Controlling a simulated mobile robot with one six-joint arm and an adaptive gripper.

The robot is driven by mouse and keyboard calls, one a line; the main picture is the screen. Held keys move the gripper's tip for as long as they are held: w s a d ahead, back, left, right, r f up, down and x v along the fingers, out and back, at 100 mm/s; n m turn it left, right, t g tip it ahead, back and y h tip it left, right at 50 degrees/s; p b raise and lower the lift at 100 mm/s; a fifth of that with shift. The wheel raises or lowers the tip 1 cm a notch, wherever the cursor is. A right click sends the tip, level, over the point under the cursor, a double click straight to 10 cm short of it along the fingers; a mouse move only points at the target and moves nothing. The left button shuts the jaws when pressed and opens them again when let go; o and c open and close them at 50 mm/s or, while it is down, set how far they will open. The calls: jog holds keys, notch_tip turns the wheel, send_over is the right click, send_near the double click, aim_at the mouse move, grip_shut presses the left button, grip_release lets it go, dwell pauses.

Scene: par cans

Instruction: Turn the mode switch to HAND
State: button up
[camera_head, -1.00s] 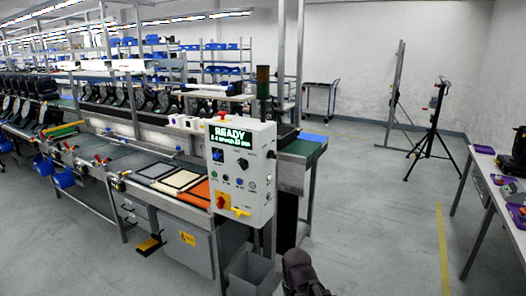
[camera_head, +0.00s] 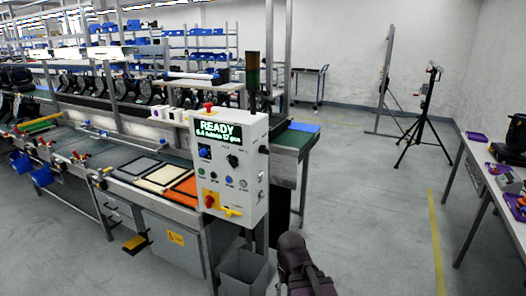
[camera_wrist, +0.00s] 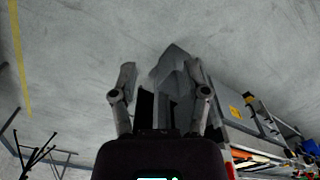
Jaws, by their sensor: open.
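A white control box (camera_head: 250,185) stands upright on a post at the end of the workbench. Its lit display (camera_head: 220,131) reads READY. Below the display are a blue knob (camera_head: 204,150) and a black knob (camera_head: 232,160). The labels are too small to read, so I cannot tell which is the mode switch or where it points. My gripper (camera_wrist: 160,68) is open and empty in the wrist view, facing the floor and a grey bin, away from the box. In the head view only part of my dark arm shows, right of and below the box.
The grey bin (camera_head: 244,272) stands on the floor under the box. A red knob (camera_head: 209,201) and a yellow handle (camera_head: 231,212) sit low on the box. The workbench (camera_head: 100,180) extends left. A table (camera_head: 490,180) and a tripod (camera_head: 423,110) stand right, with open floor between.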

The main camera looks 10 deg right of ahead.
jog(key=n+t+y+p, duration=0.4)
jog(key=n+t+p, duration=0.85)
jog(key=p, duration=1.25)
send_near(267, 149)
notch_tip(267, 149, up, 3)
jog(key=s+n+g, duration=0.1)
jog(key=n+g, duration=0.1)
jog(key=shift+s+d+f+b, duration=0.15)
jog(key=shift+d+f+b, duration=0.1)
jog(key=shift+d+b, duration=0.1)
jog(key=b+x, duration=0.7)
jog(key=x, duration=0.6)
jog(key=shift+w+a+f, duration=0.1)
jog(key=shift+w+f, duration=0.05)
jog(key=shift+w, duration=0.25)
grip_shut()
